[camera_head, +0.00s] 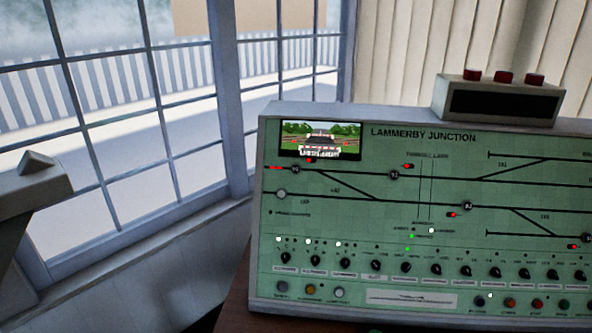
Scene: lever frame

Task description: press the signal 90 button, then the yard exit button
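A green control panel (370,235) headed "LAMMERBY JUNCTION" fills the right half of the view, tilted slightly. Its track diagram carries round grey buttons: one at the upper left (295,170), one at the upper middle (395,175), one lower right (467,206), and a paler plain one at the left (281,194). Their labels are too small to read surely, so I cannot tell which is signal 90 or yard exit. Neither of my grippers is in view.
A small screen (320,141) is set into the panel. Below the diagram are a row of black knobs (407,268) and coloured buttons (537,303). A grey box with red buttons (497,99) stands on top. Windows (150,110) are behind, left; a grey post-like thing (30,205) stands far left.

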